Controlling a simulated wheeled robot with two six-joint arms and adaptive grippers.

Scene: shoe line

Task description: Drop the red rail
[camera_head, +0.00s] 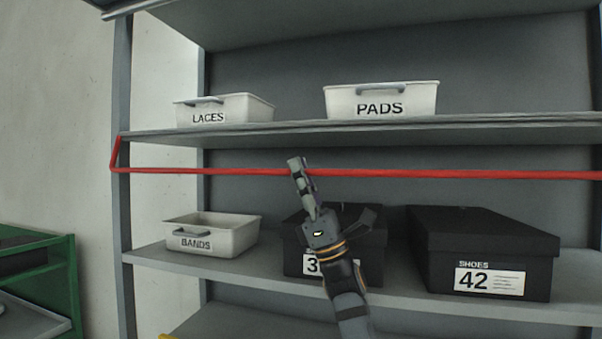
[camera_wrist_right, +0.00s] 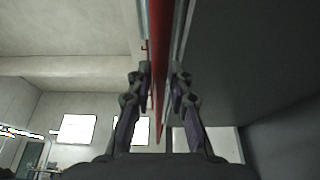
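The red rail (camera_head: 430,173) runs across the front of the shelf unit, just below the upper shelf's edge. At its left end it bends up along the post. My right gripper (camera_head: 294,165) reaches up to the rail in front of the black shoe boxes. In the right wrist view the red rail (camera_wrist_right: 158,60) passes between the two fingers of the right gripper (camera_wrist_right: 160,72). A narrow gap shows on each side, so the gripper looks open around the rail. My left gripper is not in view.
White bins marked LACES (camera_head: 225,108) and PADS (camera_head: 380,100) stand on the upper shelf (camera_head: 300,132). A BANDS bin (camera_head: 212,236), a box partly behind my arm (camera_head: 372,262) and a SHOES 42 box (camera_head: 485,255) stand below. A green unit (camera_head: 62,280) is at left.

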